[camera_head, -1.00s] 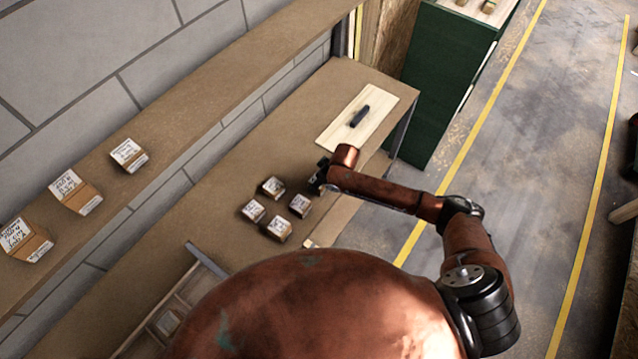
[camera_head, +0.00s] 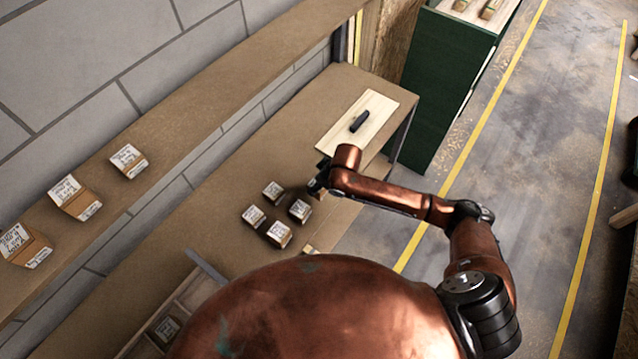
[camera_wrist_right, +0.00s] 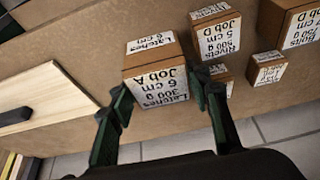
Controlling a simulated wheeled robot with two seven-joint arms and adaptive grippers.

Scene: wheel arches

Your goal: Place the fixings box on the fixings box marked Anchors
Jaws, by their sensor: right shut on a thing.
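My right gripper (camera_wrist_right: 162,88) is shut on a brown fixings box (camera_wrist_right: 155,75) with white labels reading Latches, 300 g, Job A, 6 cm. One finger is on each side of it. In the head view my right gripper (camera_head: 317,184) is at the right side of the bench group, and the held box is mostly hidden there. Several labelled boxes stand on the bench, including a front right one (camera_head: 279,234). In the wrist view one reads Rivets, Job D (camera_wrist_right: 216,36). I cannot read Anchors on any box. My left gripper is not in view.
Three boxes, one of them at the right (camera_head: 128,160), stand on the upper shelf (camera_head: 190,100). A pale board (camera_head: 375,115) with a dark object (camera_head: 360,121) lies at the bench's far end. A divided tray (camera_head: 190,290) is at the near end. Bare bench (camera_head: 235,180) lies behind the group.

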